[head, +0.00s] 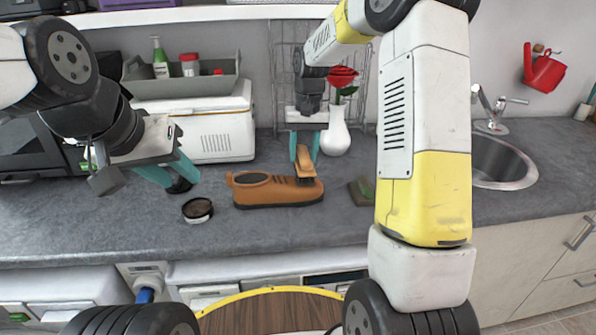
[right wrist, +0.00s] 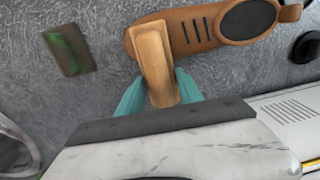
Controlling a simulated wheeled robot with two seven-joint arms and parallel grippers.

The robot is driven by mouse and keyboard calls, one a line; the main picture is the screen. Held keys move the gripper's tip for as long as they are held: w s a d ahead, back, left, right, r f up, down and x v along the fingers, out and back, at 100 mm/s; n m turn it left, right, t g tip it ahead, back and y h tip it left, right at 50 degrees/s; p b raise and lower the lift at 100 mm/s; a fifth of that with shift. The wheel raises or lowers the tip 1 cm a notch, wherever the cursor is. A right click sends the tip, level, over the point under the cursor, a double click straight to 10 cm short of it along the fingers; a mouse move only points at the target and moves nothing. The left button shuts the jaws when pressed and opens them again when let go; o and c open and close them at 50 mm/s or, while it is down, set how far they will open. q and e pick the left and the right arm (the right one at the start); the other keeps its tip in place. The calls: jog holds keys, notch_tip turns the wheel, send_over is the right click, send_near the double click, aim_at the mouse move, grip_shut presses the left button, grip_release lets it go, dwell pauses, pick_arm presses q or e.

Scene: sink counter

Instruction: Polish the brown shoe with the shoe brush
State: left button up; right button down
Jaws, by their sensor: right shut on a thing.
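The brown shoe (head: 275,189) lies on its sole on the grey counter, toe to the right; part of it shows in the right wrist view (right wrist: 205,30). My right gripper (head: 304,150) is shut on the shoe brush (head: 305,164), which has a light wooden back. The brush is over the toe end of the shoe and seems to touch it. In the right wrist view the brush (right wrist: 156,62) sits between the teal fingers and covers part of the toe. My left gripper (head: 170,172) is open, left of the shoe, with its teal fingers apart.
An open round polish tin (head: 198,210) and a black round piece (head: 179,187) lie left of the shoe. A green-brown sponge (head: 361,192) lies to its right. A white vase (head: 336,135) with a red rose and a white box (head: 215,130) stand behind. A sink (head: 495,160) is at right.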

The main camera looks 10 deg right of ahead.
jog(key=shift+r, duration=0.15)
jog(key=shift+d+r, duration=0.1)
jog(key=shift+r, duration=1.8)
jog(key=shift+s, duration=0.1)
